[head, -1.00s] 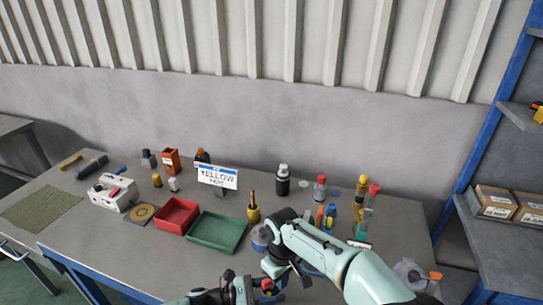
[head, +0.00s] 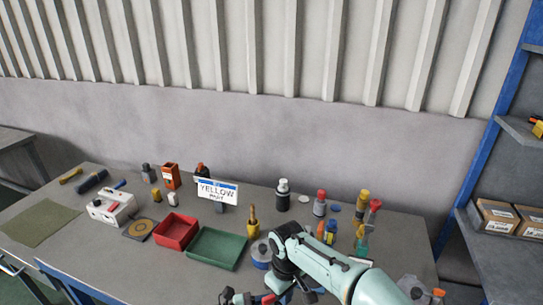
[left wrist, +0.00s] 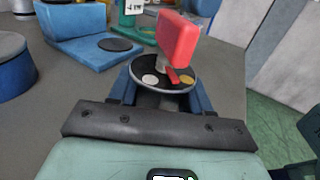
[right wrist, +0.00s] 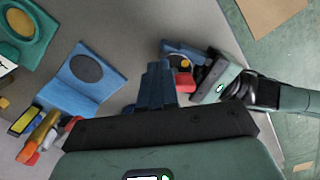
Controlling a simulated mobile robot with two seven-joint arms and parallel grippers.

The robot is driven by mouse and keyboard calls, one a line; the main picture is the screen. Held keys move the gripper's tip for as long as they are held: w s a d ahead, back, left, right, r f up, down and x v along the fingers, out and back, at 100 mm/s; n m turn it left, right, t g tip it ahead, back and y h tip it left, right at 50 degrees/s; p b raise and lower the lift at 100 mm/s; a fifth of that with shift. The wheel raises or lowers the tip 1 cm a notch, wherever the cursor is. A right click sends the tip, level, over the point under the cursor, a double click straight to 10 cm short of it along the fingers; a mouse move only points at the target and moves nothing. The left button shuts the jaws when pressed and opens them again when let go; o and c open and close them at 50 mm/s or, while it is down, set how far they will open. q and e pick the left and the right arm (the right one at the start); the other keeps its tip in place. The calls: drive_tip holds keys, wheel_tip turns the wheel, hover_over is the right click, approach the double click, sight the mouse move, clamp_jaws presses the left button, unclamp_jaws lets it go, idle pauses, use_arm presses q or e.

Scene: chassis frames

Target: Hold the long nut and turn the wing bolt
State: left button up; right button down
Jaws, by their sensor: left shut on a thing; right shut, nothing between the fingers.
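In the left wrist view my left gripper (left wrist: 160,100) is shut on the long nut, a dark piece mostly hidden below a black disc. The wing bolt's red wing (left wrist: 178,40) stands upright above that disc, which carries a white and a yellow spot. In the right wrist view my right gripper (right wrist: 158,72) is shut and empty, its blue fingertips just left of the disc (right wrist: 183,62) and my left gripper. I cannot tell whether they touch it. The red wing (head: 268,298) shows at the head view's bottom edge.
A blue stand (right wrist: 85,80) with a dark round pad is on the table near the grippers. A green tray (head: 217,248) and a red tray (head: 176,232) lie further left. Several bottles, including a red-capped one (head: 320,203), stand behind my right arm.

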wheel_tip(320, 180, up, 5)
drive_tip(key=shift+r, duration=0.1)
idle(0.3)
wheel_tip(320, 180, down, 6)
drive_tip(key=s+a, duration=0.2)
drive_tip(key=shift+s, duration=0.2)
idle(0.6)
drive_tip(key=shift+w+a, duration=0.25)
drive_tip(key=shift+w, duration=0.35)
idle(0.8)
drive_tip(key=shift+w+d, duration=0.2)
drive_tip(key=shift+d, duration=0.25)
idle(0.4)
